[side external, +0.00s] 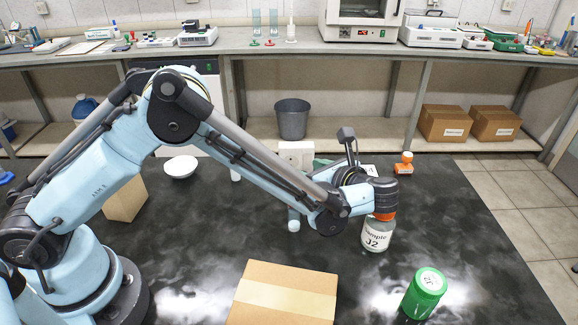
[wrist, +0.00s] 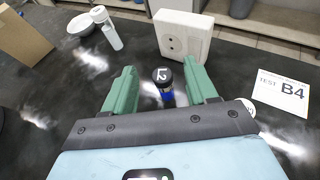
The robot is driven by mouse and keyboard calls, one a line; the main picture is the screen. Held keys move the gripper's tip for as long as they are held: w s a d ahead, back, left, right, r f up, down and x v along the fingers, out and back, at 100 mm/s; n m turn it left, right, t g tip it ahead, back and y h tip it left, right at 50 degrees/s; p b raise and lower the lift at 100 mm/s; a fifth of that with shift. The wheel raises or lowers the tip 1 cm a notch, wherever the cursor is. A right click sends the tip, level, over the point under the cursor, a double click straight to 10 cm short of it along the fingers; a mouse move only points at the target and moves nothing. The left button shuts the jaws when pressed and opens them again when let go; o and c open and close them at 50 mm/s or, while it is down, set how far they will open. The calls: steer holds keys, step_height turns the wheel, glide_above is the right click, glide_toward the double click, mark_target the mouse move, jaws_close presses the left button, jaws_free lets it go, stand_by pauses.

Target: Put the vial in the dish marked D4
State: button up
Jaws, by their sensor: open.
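The vial (wrist: 167,96) stands between my gripper's green fingers in the wrist view. My gripper (wrist: 160,67) is open, with gaps showing on both sides of the cap. The lower part of the vial is hidden by the gripper body. In the side view my arm hides most of the gripper and the vial. A white dish (side external: 181,167) sits at the back left; it also shows in the wrist view (wrist: 82,25). I can read no D4 mark on it.
A white socket box (wrist: 182,36) stands behind the vial. A card reading TEST B4 (wrist: 283,92) lies right. A white bottle (wrist: 108,30) stands near the dish.

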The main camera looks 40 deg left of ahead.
steer(key=a+r+n+h, duration=0.3)
steer(key=a+r, duration=0.1)
steer(key=r, duration=0.3)
steer(key=s+a+r+n+t+h, duration=0.1)
steer(key=s+a+n+t+h, duration=0.2)
steer(key=s+n+h, duration=0.6)
steer(key=s+a+n, duration=0.1)
steer(key=s+n, duration=0.3)
steer(key=n, duration=0.1)
steer(key=shift+s+r, duration=0.2)
steer(key=shift+s, duration=0.1)
steer(key=n, duration=0.1)
steer(key=s+n+t+h, duration=0.1)
steer(key=n, duration=0.1)
steer(key=shift+s+d+f, duration=0.15)
steer(key=shift+s, duration=0.1)
